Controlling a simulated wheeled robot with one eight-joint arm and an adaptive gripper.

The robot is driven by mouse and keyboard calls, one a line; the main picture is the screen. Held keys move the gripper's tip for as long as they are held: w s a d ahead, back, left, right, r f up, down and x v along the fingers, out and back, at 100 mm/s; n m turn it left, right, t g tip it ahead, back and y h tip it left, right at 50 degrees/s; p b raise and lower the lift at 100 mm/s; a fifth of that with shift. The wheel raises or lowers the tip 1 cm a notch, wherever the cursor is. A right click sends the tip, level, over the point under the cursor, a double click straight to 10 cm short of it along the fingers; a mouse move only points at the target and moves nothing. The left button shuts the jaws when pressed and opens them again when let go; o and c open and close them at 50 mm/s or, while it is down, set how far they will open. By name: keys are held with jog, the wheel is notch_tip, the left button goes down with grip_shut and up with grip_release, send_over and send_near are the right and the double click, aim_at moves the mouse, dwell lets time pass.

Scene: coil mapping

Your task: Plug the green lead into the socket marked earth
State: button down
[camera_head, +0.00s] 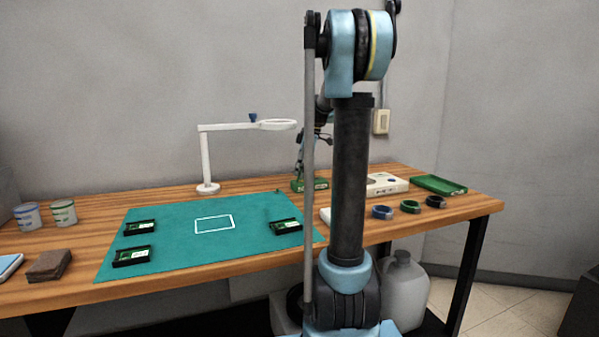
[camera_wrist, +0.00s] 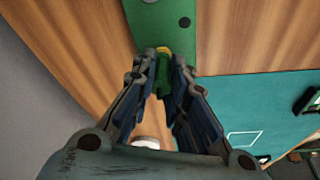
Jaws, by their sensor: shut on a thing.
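In the wrist view my gripper (camera_wrist: 163,64) is shut on a slim green piece, which looks like the green lead (camera_wrist: 162,80). A small yellow part (camera_wrist: 163,49) shows at its far end. That end lies over or against the lower part of a green panel (camera_wrist: 160,18), which has a dark round hole (camera_wrist: 184,22) to the right. I cannot tell whether the lead touches the panel or sits in a socket. In the head view a small green block with a white label (camera_head: 321,184) stands below my gripper (camera_head: 299,173). No earth marking is readable.
A teal mat (camera_head: 180,250) with several black-framed green boards covers the middle of the wooden table (camera_head: 465,208). A white magnifier lamp (camera_head: 206,160) stands behind it. Blue, green and black rings (camera_head: 410,206), a white box (camera_head: 388,183) and a green tray (camera_head: 438,184) are at right.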

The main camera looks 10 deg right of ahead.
jog(key=shift+f, duration=0.4)
dwell(0.5)
jog(key=c, duration=1.5)
grip_release()
jog(key=shift+o, duration=0.2)
